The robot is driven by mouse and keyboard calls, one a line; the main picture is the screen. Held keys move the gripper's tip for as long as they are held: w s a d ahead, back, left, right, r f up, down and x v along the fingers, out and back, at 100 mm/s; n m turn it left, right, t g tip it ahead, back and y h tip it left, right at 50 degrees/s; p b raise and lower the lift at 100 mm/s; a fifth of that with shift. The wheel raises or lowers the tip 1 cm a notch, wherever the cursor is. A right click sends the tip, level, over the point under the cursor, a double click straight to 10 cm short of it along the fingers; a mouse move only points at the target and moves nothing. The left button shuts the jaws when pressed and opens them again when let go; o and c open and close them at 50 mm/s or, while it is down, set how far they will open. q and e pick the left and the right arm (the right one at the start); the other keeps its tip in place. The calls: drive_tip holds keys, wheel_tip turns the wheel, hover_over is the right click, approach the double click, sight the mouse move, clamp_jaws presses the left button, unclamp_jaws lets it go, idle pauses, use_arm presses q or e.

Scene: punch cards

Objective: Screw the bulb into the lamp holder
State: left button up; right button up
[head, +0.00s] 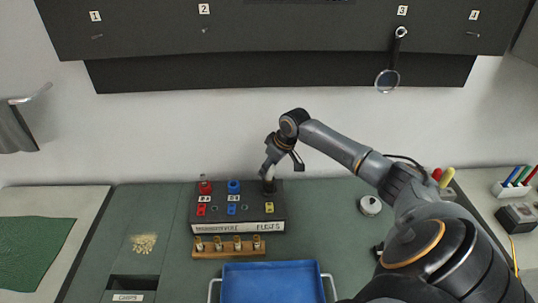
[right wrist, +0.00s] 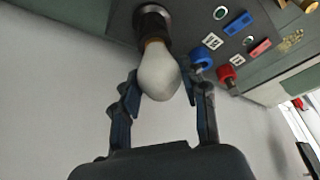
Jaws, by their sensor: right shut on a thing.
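The white bulb (right wrist: 158,74) is between the fingers of my right gripper (right wrist: 165,92) in the right wrist view. The gripper is shut on its glass. The bulb's narrow base points at the dark round lamp holder (right wrist: 152,18) and meets its opening; how deep it sits cannot be told. In the head view my right gripper (head: 270,168) points down, right above the lamp holder (head: 269,187) at the back right of the dark panel box. My left gripper is not in view.
The panel box (head: 237,226) carries a red cap (head: 205,186), a blue cap (head: 234,186) and coloured fuses. A wooden rack (head: 228,250) and a blue tray (head: 270,285) stand in front. A round white-topped thing (head: 370,205) lies to the right.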

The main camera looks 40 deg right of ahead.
drive_tip(key=m+h, duration=0.1)
drive_tip(key=m, duration=0.3)
drive_tip(key=shift+a+m+h, duration=0.15)
drive_tip(key=shift+m+h, duration=0.25)
drive_tip(key=m+h, duration=0.1)
drive_tip(key=m, duration=0.2)
drive_tip(key=m+g+h, duration=0.1)
drive_tip(key=m, duration=0.2)
drive_tip(key=o, duration=1)
drive_tip(key=shift+o, duration=0.2)
